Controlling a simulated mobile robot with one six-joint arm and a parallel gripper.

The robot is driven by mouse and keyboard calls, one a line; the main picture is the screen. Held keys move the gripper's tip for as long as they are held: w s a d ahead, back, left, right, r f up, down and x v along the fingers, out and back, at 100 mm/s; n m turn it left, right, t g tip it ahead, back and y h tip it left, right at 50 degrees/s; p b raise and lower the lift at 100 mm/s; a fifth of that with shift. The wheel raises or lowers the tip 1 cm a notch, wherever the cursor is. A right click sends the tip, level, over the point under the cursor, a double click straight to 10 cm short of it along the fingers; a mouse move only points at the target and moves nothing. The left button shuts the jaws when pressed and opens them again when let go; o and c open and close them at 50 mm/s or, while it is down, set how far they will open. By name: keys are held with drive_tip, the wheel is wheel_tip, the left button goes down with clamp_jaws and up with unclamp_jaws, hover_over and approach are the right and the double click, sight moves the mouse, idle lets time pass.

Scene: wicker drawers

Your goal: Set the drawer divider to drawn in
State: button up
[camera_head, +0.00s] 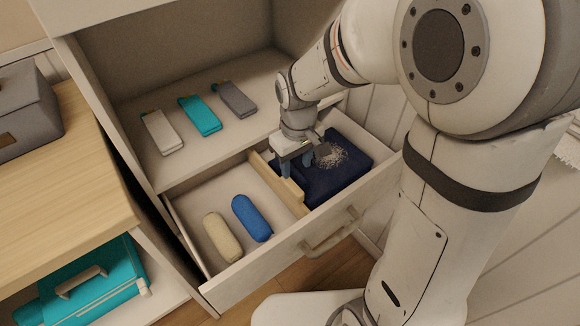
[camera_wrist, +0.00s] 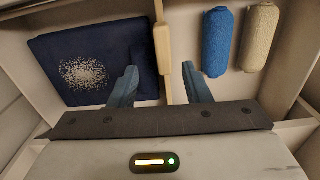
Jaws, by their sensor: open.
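The drawer divider (camera_head: 262,170) is a thin pale wooden board across the open drawer (camera_head: 240,283), splitting it into two compartments. A thicker wooden block (camera_head: 292,189) is on it, and this block shows in the wrist view (camera_wrist: 162,42). My gripper (camera_head: 298,170) is open, pointing down over the divider. In the wrist view its two blue fingers (camera_wrist: 160,70) lie either side of the divider line, with nothing held. Whether the fingers touch the divider, I cannot tell. My gripper hides part of the divider.
The right compartment holds a dark navy cloth (camera_head: 355,163) with a white speckled pattern. The left holds blue (camera_head: 251,218) and beige (camera_head: 222,237) rolls. Three flat folded items (camera_head: 200,116) lie on the shelf above. The drawer handle (camera_head: 330,232) projects in front.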

sight(292, 185)
drive_tip(key=f, duration=0.1)
drive_tip(key=a+f, duration=0.1)
drive_tip(key=shift+w+f+b, duration=0.2)
drive_tip(key=shift+f+b, duration=0.1)
drive_tip(key=shift+f, duration=0.05)
wheel_tip(292, 185, down, 7)
drive_tip(key=shift+f+b, duration=0.1)
drive_tip(key=shift+b, duration=0.85)
clamp_jaws()
